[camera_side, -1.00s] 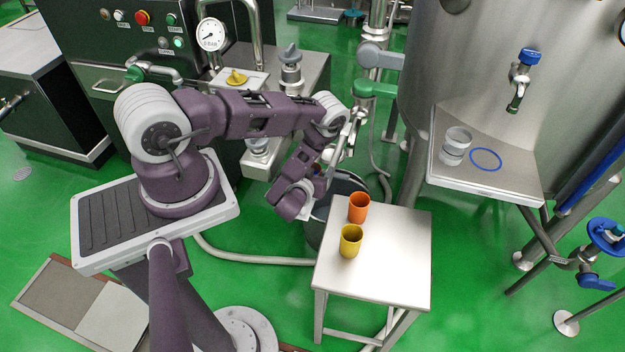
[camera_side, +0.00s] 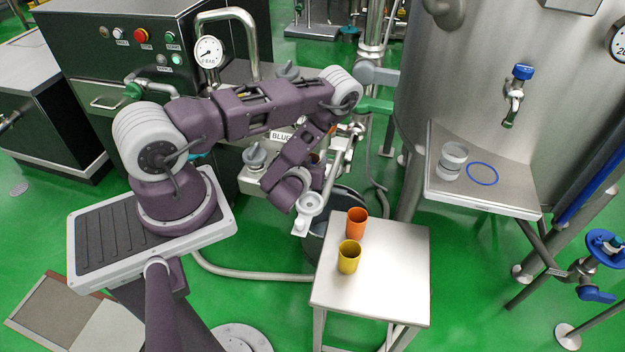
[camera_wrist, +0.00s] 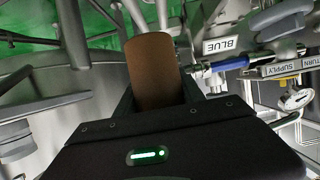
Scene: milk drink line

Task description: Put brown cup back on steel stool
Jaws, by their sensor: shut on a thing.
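A brown cup (camera_wrist: 155,75) shows large in the wrist view, between the two dark fingers of my gripper (camera_wrist: 134,58). My gripper is shut on it. In the side view my wrist is left of the steel stool (camera_side: 385,285), near its back left corner. The fingers and the brown cup cannot be made out clearly there. An orange cup (camera_side: 357,222) and a yellow cup (camera_side: 349,257) stand upright on the left part of the stool top, the yellow one nearer the front.
The stool top is bare on its right and front. A steel shelf (camera_side: 510,195) at right bears clear cups (camera_side: 452,162) and a blue ring (camera_side: 482,173), under a blue-handled tap (camera_side: 518,90). A dark bin (camera_side: 318,245) stands left of the stool. A "BLUE" label (camera_wrist: 229,44) and pipes show in the wrist view.

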